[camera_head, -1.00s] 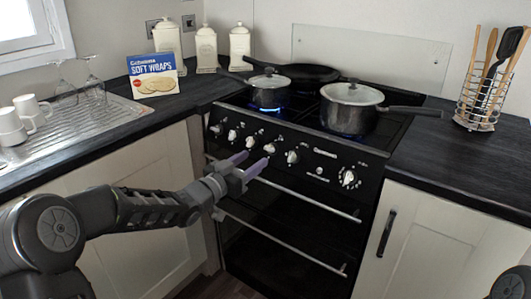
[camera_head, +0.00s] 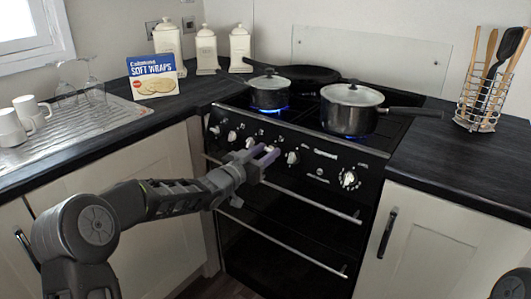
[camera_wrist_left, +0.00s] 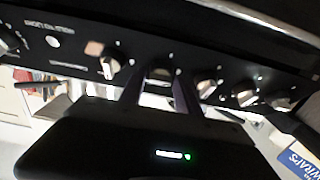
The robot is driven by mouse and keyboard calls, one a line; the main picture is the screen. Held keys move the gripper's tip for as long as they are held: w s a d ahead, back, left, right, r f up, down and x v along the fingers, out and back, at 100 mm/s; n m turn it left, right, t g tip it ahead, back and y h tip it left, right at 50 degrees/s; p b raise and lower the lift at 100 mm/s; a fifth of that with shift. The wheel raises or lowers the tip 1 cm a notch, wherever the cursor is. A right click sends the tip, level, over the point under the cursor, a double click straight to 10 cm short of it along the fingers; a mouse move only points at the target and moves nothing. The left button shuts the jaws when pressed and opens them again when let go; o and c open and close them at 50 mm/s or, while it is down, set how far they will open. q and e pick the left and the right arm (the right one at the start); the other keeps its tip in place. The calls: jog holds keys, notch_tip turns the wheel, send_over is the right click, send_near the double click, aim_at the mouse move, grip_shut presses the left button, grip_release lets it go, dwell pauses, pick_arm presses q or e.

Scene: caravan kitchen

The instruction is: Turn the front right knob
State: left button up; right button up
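The black stove's control panel (camera_head: 325,164) carries a row of pale knobs. The rightmost knob (camera_head: 348,179) stands apart, clear of my gripper. Another knob (camera_head: 292,157) shows just right of my left gripper (camera_head: 265,154), and one (camera_head: 250,143) shows behind and left of it. In the left wrist view, the two fingers of my left gripper (camera_wrist_left: 158,98) are spread apart at the panel. A knob (camera_wrist_left: 158,74) shows between them, with more knobs (camera_wrist_left: 110,68) to both sides. Contact cannot be told. My right gripper is out of view.
A small lidded pot (camera_head: 269,95) and a larger saucepan (camera_head: 350,118) sit over lit blue burners, with a frying pan (camera_head: 310,74) behind. The oven handle (camera_head: 310,204) juts out below the panel. A utensil rack (camera_head: 478,108) stands on the right counter.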

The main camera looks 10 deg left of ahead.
pick_arm(q)
grip_shut()
